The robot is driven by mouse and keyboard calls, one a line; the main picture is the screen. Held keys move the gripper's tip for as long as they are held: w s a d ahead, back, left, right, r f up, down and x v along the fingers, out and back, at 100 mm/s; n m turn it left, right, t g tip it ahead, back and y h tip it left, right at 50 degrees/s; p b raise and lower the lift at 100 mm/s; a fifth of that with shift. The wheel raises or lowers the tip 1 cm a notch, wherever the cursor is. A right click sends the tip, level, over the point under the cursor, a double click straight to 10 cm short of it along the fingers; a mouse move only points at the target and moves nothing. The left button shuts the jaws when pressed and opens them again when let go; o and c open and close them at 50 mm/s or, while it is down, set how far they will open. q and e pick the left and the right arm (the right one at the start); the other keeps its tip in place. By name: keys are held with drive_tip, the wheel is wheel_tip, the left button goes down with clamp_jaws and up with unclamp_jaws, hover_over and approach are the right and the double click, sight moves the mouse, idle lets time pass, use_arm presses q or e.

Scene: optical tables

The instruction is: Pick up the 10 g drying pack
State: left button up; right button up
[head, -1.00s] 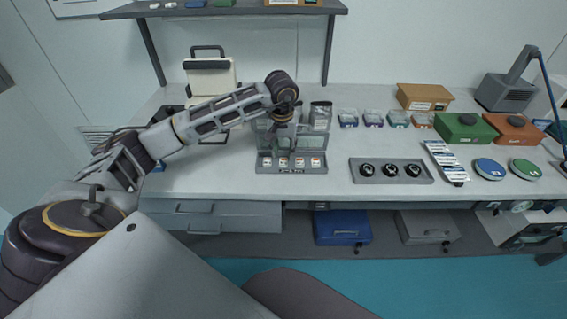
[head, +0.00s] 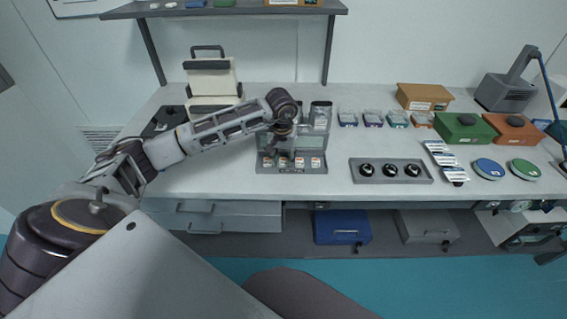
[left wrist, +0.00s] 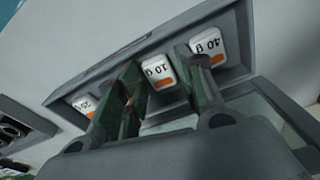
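The 10 g drying pack (left wrist: 158,72) is a small white pouch with an orange band, in the middle of the slots visible in the left wrist view. Its label appears upside down. My left gripper (left wrist: 155,88) is open, with one dark green finger on each side of this pack; I cannot tell whether they touch it. In the head view my left gripper (head: 284,146) is low over the grey pack holder (head: 292,171) and partly hides its contents. A 40 g pack (left wrist: 207,46) and another pack (left wrist: 84,105) flank it. My right gripper is not in view.
Clear bins (head: 319,116) stand behind the holder. A tray with black knobs (head: 391,180) lies to its right, then blue and green discs (head: 489,169). A cream case (head: 212,80) stands at the back left. The table front left of the holder is clear.

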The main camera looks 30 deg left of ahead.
use_arm(q)
drive_tip(key=shift+c, duration=0.5)
drive_tip(key=c, duration=0.5)
drive_tip(key=shift+o, duration=0.2)
drive_tip(key=shift+r, duration=0.1)
